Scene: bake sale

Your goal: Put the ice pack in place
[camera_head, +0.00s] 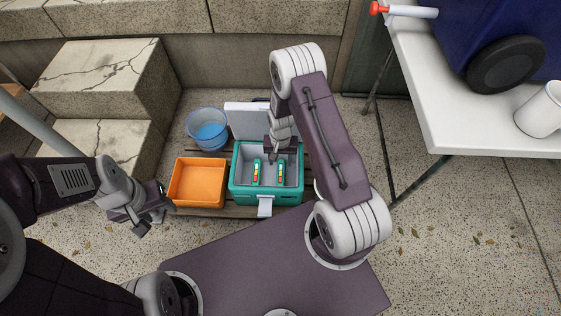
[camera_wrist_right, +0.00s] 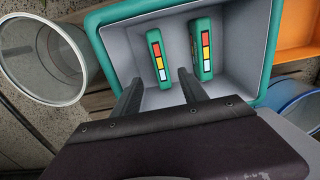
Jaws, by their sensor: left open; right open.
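Two slim green ice packs with red, yellow and pale blue labels stand inside the open teal cooler (camera_head: 236,199). One is at the left (camera_head: 257,172) and one at the right (camera_head: 281,174) in the head view. They also show in the right wrist view (camera_wrist_right: 157,55) (camera_wrist_right: 202,50). My right gripper (camera_head: 283,147) is over the cooler's back part, open and empty. In the right wrist view its fingers point into the cooler close to the packs; I cannot tell whether they touch. My left gripper (camera_head: 151,216) is open and empty, left of the orange crate (camera_head: 197,204).
The cooler, the crate and a blue bucket (camera_head: 208,128) stand on a low slatted wooden platform. The cooler's pale lid (camera_head: 245,118) is raised at the back. A clear bin (camera_wrist_right: 38,60) stands beside the cooler. A white table (camera_head: 450,120) is at the right, stone steps (camera_head: 95,85) at the left.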

